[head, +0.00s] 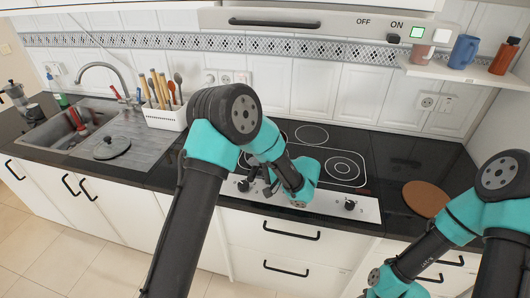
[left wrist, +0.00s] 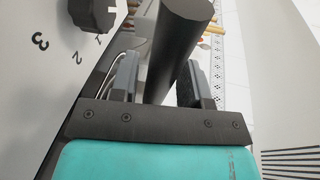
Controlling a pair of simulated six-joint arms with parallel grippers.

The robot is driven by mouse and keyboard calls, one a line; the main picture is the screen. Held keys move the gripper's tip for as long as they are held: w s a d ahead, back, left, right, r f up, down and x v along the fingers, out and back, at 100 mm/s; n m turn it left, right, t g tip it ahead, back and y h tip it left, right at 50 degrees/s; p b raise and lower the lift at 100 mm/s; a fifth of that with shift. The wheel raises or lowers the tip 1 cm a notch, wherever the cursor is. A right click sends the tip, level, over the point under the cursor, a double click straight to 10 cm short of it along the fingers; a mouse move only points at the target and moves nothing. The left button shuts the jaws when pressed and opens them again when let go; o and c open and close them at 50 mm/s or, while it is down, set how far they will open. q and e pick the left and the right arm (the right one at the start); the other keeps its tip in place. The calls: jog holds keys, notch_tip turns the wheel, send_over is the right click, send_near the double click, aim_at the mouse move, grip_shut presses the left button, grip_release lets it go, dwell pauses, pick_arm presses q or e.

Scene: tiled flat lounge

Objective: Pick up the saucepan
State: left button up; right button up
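A thick dark cylindrical handle (left wrist: 178,40), which looks like the saucepan's, slants between the two fingers of my left gripper (left wrist: 157,82) in the left wrist view. A narrow light gap shows between the left finger and the handle, so the fingers look open around it. In the head view my left gripper (head: 255,183) is low over the left front of the hob. My arm hides the saucepan's body there. My right gripper is out of view below the frame.
The black hob (head: 345,170) has a front strip with knobs (head: 350,204). A utensil holder (head: 166,118) stands left of it, beside the sink (head: 62,132) and a black lid (head: 111,147). A round brown board (head: 425,198) lies at right. A shelf (head: 450,72) holds mugs and a bottle.

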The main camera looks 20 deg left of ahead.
pick_arm(q)
grip_shut()
jog(key=shift+r, duration=0.3)
dwell(0.7)
jog(key=shift+r, duration=1.4)
jog(key=shift+s+d+r, duration=0.1)
jog(key=shift+s+r, duration=0.05)
jog(key=shift+s, duration=0.05)
jog(key=s+d, duration=0.2)
jog(key=s, duration=0.5)
jog(key=s+d+r, duration=0.1)
jog(key=s+d, duration=0.2)
jog(key=s, duration=0.4)
jog(key=shift+s+r, duration=0.2)
jog(key=shift+s, duration=0.1)
